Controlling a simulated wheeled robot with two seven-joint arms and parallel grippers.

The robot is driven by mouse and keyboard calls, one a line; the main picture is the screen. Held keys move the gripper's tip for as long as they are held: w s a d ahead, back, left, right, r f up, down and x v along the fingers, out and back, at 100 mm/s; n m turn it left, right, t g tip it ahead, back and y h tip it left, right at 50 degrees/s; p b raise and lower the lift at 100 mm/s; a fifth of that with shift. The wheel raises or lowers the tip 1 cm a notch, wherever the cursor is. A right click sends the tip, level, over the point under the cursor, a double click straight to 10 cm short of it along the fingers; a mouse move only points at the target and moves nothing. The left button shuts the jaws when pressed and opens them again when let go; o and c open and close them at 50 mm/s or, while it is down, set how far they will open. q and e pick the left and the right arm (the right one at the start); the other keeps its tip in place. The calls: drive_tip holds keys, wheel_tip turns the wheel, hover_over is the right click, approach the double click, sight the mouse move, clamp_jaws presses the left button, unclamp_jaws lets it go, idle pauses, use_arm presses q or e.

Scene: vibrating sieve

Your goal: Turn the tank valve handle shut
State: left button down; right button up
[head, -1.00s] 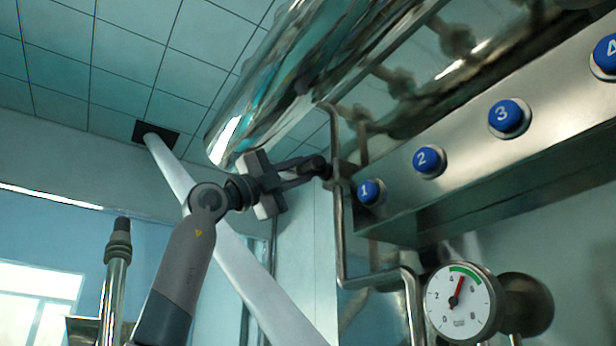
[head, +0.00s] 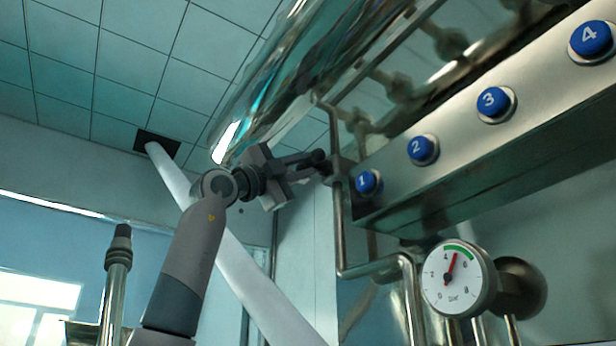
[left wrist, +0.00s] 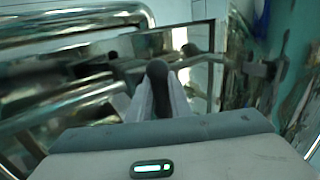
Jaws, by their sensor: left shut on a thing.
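The tank valve handle has a dark rounded grip (head: 319,156), beside the thin upright pipe below the shiny tank. My left gripper (head: 312,163) reaches it from the left, with its fingers shut on the grip. In the left wrist view the dark grip (left wrist: 157,70) stands between the fingers of my left gripper (left wrist: 160,98). The fingers hide part of the handle, and its exact angle is hard to tell. My right gripper is in neither view.
A metal panel (head: 465,130) with numbered blue buttons lies right of the handle; button 1 (head: 366,182) is closest. A round gauge (head: 456,279) sits below, its red needle by the green band. The polished tank (head: 290,85) hangs just above my gripper.

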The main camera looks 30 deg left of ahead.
use_arm(q)
drive_tip(key=c, duration=1.9)
unclamp_jaws()
drive_tip(key=shift+f, duration=0.1)
